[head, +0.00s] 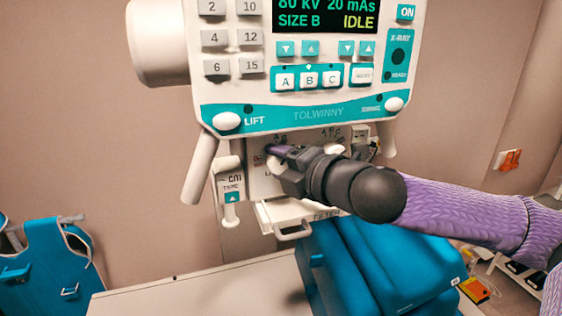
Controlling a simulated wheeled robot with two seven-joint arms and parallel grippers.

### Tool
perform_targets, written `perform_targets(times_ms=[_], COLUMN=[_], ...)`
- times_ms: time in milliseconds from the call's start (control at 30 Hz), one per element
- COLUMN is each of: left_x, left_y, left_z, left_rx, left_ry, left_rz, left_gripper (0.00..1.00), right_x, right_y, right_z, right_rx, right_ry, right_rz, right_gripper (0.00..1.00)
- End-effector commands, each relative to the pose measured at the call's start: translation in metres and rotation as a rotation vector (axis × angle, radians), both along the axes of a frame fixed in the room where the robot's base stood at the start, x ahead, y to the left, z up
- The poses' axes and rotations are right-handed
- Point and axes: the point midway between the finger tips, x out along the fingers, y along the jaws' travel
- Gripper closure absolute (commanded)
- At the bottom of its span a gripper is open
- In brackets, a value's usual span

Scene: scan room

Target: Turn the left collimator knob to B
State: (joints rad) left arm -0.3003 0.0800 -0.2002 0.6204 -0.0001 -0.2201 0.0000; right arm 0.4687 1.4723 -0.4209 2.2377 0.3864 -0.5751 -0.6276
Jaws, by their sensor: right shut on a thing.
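The collimator block (256,184) hangs under the white and teal control head, with small letter markings above each knob position. My right gripper (272,153) reaches in from the right and is shut on the left collimator knob at the left of the block's front. The gripper hides most of that knob, so its pointer setting cannot be read. A pale part that looks like the right knob (334,149) shows just behind my wrist. The screen (326,15) reads 80 kV, 20 mAs, SIZE B, IDLE. My left gripper is out of view.
A white FILTER tray with a handle (293,231) sits below the block. A teal cushion (385,270) lies on the pale table (200,290) under it. Handles (198,168) jut down beside the block. A teal apron (52,265) hangs at the left.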

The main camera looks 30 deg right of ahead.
Motion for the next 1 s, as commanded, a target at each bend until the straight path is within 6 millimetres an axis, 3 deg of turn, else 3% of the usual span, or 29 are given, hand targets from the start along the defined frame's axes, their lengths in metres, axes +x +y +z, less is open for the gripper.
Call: perform_targets(times_ms=[400,433,600,867,1000], left_x=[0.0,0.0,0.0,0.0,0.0], left_y=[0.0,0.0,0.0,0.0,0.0], left_z=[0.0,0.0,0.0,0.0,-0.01], left_rx=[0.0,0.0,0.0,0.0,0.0], left_ry=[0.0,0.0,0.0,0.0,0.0], left_rz=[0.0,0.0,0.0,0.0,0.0], left_gripper=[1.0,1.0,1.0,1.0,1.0], right_x=[0.0,0.0,0.0,0.0,-0.006], right_y=[0.0,0.0,0.0,0.0,-0.003], right_z=[-0.002,-0.002,-0.001,-0.001,-0.002], right_rx=[-0.004,-0.004,-0.004,-0.005,-0.009], right_ry=[0.006,0.006,0.005,0.003,0.0], right_rz=[0.0,0.0,0.0,0.0,-0.003], right_gripper=[1.0,0.44,0.11,0.11,0.11])
